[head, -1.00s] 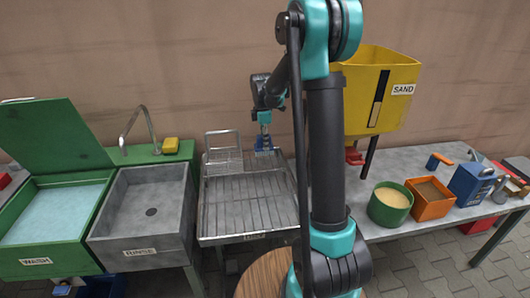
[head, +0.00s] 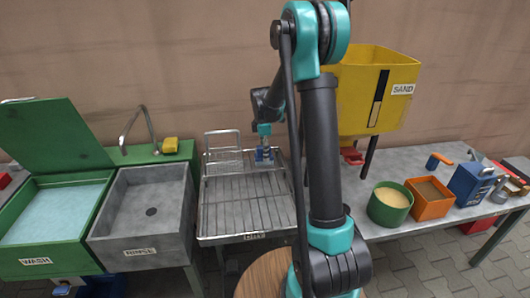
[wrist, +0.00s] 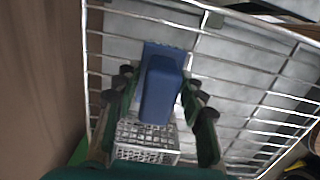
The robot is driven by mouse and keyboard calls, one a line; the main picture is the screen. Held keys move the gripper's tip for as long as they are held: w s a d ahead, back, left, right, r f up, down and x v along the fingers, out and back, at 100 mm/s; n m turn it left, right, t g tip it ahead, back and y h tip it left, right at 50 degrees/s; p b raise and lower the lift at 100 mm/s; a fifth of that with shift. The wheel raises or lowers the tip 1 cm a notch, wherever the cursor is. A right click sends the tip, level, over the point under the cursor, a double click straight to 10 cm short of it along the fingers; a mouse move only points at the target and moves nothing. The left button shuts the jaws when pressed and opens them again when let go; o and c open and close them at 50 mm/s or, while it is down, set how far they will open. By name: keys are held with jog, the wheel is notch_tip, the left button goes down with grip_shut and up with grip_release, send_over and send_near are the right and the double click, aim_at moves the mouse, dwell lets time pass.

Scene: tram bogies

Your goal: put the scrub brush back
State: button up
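The scrub brush (head: 264,155) is a blue block with a lighter blue edge. It is at the back right of the metal wire drying rack (head: 240,205). In the wrist view the brush (wrist: 161,90) sits between the two fingers of my gripper (wrist: 160,82), which appear closed on its sides. In the head view my gripper (head: 264,141) points down from above onto the brush. The brush is low over the rack's wires (wrist: 245,110); I cannot tell whether it touches them.
A small wire basket (head: 223,150) stands at the rack's back left, close to my gripper. The grey rinse basin (head: 130,215) and green wash basin (head: 50,240) are to the left. A yellow sand hopper (head: 360,95) and a table with several containers are to the right.

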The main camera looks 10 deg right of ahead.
jog(key=shift+o, duration=0.2)
jog(key=shift+r, duration=0.1)
jog(key=r, duration=1.1)
jog(key=shift+a+r, duration=0.25)
jog(key=shift+a, duration=0.1)
jog(key=shift+s+r, duration=0.15)
jog(key=shift+r, duration=0.05)
jog(key=s+d+f+m+t, duration=0.1)
jog(key=s+f+m, duration=0.2)
jog(key=s+m, duration=0.3)
jog(key=s+d+f+m+t, duration=0.1)
jog(key=s+f+m, duration=0.3)
jog(key=s, duration=0.9)
jog(key=s+d+f+m+t, duration=0.2)
jog(key=s+f+m, duration=0.1)
jog(key=s+m, duration=0.4)
jog(key=shift+s+d+f+m+y, duration=0.15)
jog(key=shift+s, duration=0.7)
jog(key=shift+s+d+f+m+y, duration=0.1)
jog(key=shift+s+m+y, duration=0.05)
jog(key=shift+s, duration=0.7)
jog(key=shift+s+f, duration=0.25)
jog(key=shift+s, duration=0.1)
jog(key=shift+c, duration=0.6)
